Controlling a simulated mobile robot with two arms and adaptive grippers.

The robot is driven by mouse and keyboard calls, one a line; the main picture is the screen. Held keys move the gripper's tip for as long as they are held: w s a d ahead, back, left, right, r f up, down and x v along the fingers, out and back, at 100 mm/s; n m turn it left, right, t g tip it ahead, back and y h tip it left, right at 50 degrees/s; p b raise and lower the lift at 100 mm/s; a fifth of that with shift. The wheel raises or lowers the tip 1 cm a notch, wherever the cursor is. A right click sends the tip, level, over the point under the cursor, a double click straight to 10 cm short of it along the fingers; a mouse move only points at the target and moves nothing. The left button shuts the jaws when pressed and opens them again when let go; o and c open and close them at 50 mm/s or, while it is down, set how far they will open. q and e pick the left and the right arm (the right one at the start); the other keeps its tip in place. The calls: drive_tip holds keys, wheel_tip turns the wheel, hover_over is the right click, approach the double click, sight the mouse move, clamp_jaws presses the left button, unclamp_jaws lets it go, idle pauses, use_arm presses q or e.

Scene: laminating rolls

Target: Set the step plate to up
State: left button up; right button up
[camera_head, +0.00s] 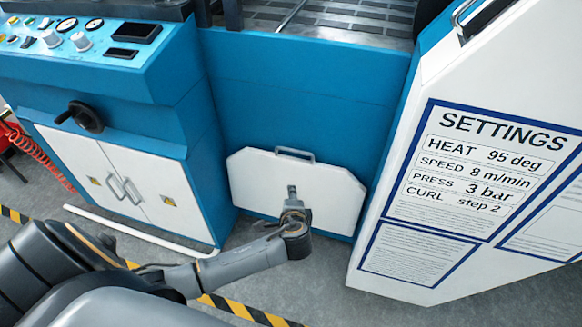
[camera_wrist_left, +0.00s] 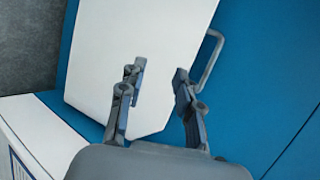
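The step plate (camera_head: 285,186) is a white panel with cut corners, low on the blue machine front in the head view. It looks upright, flat against the blue panel, with a grey bar handle (camera_head: 295,154) along its top edge. In the left wrist view the plate (camera_wrist_left: 150,35) fills the middle and its handle (camera_wrist_left: 211,58) is at the right. My left gripper (camera_head: 292,190) is in front of the plate, below the handle. In the wrist view the gripper (camera_wrist_left: 158,76) is open, with nothing between its fingers. The gap to the plate is hard to judge. My right gripper is not in view.
A blue and white cabinet (camera_head: 128,185) with dials and a handwheel (camera_head: 84,116) stands at the left. A white settings board (camera_head: 478,160) stands at the right. A white rail (camera_head: 140,232) lies low at the left, and yellow-black tape (camera_head: 245,311) crosses the grey floor.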

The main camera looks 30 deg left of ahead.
use_arm(q)
drive_tip(key=t+y+b, duration=0.2)
approach(290, 151)
drive_tip(key=b+x, duration=0.3)
drive_tip(key=x, duration=0.5)
drive_tip(key=shift+w+f, duration=0.1)
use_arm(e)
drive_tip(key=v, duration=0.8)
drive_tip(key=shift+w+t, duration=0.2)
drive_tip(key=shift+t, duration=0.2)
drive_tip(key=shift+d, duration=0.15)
use_arm(q)
clamp_jaws()
